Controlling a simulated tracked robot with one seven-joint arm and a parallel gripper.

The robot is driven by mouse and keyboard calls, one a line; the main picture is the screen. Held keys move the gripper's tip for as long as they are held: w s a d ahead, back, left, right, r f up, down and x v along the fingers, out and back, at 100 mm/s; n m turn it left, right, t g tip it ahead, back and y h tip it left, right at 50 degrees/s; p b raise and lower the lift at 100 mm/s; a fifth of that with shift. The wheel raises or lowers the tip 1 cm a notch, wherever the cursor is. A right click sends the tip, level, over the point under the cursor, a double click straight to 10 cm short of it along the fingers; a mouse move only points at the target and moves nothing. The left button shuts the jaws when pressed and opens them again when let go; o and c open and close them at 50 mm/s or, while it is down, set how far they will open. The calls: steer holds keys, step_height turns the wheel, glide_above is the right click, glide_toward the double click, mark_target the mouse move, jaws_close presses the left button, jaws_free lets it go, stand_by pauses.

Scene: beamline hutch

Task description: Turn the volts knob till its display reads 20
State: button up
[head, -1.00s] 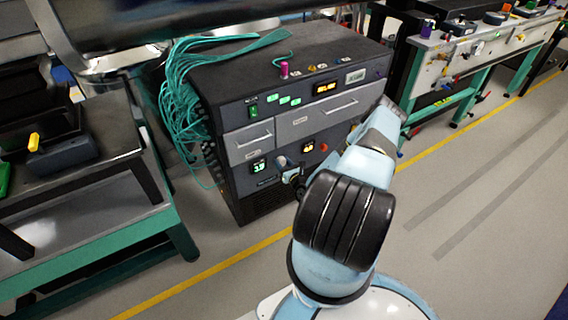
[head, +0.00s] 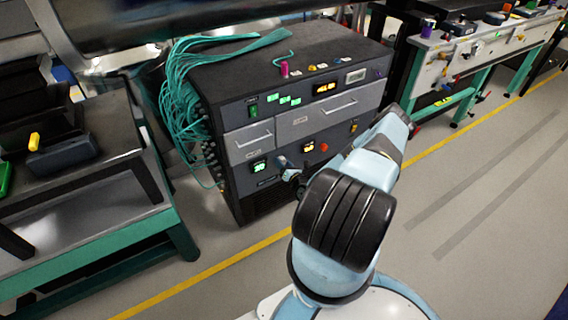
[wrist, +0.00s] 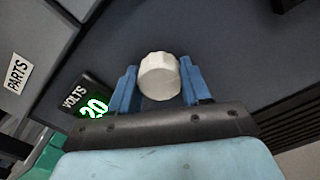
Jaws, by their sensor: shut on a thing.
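The volts knob (wrist: 160,76) is a pale, faceted round knob on the dark panel, between the blue fingers of my gripper (wrist: 160,84) in the wrist view. My gripper is shut on it, a finger at each side. The green volts display (wrist: 95,108) beside it, under a VOLTS label, reads 20 in the wrist view. In the head view this display (head: 259,166) shows at the lower left of the rack, its digits small. My gripper (head: 287,170) is just right of it; the knob is mostly hidden there.
The dark rack (head: 292,199) has drawers, an amber display (head: 308,146) and a red button (head: 324,146) right of the knob. Teal cables (head: 177,105) hang on its left side. A green-legged bench (head: 168,224) stands at left; floor at right is clear.

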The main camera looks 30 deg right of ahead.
steer(key=o, duration=1.1)
steer(key=shift+c, duration=0.2)
steer(key=s, duration=1.3)
steer(key=shift+s+d, duration=0.3)
steer(key=shift+s, duration=0.1)
